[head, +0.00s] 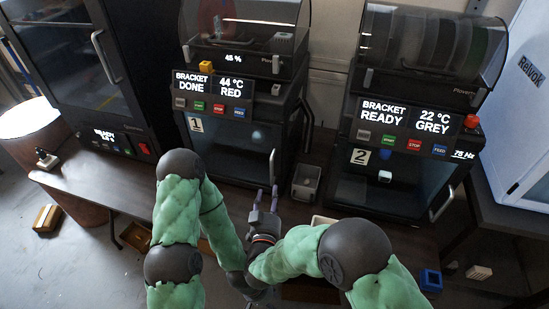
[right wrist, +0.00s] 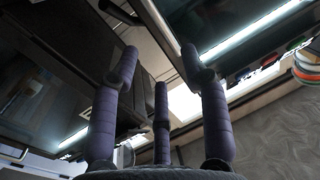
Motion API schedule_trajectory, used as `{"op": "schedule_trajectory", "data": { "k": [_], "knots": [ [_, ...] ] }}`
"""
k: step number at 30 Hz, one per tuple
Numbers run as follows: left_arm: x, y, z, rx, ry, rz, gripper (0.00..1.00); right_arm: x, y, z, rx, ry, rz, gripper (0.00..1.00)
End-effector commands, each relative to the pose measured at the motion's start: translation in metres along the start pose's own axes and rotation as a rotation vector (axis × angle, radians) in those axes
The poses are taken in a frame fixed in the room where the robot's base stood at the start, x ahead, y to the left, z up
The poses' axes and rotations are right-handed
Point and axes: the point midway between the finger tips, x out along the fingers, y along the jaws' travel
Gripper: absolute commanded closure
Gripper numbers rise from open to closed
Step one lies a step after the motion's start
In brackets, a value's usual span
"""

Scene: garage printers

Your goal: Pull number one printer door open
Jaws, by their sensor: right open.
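The number one printer (head: 240,110) stands at the middle back in the head view, with a "1" label and a screen reading "BRACKET DONE". Its dark glass door (head: 228,150) looks shut. A light vertical handle (head: 272,166) is at the door's right side. My right gripper (head: 266,195) is open and empty, its purple fingers pointing towards the printer just below and in front of the handle. They look apart from it. The right wrist view shows the spread fingers (right wrist: 160,72) from below, with no object clearly between them. My left arm is bent at the middle; its fingers are hidden.
Printer two (head: 400,140) stands to the right, its door handle (head: 441,207) at its right side. A dark cabinet (head: 75,70) is at the left. A small grey bin (head: 306,182) sits between the printers. A blue box (head: 430,280) lies at the lower right.

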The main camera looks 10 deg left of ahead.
Motion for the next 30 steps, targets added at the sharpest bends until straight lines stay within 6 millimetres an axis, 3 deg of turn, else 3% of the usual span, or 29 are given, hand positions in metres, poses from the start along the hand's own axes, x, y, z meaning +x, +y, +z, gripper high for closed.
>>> {"op": "schedule_trajectory", "data": {
  "k": [8,21,30],
  "knots": [
    [0.005,-0.002,0.001,0.000,-0.002,0.000,0.60,0.021,0.001,0.001,0.001,0.001,0.003,0.54],
    [0.018,-0.007,0.000,0.000,-0.001,0.000,0.60,0.092,0.000,0.002,0.000,0.000,0.002,0.54],
    [0.021,-0.007,0.000,0.000,-0.001,0.000,0.60,0.108,0.000,0.000,0.000,-0.001,-0.001,0.54]
  ]
}}
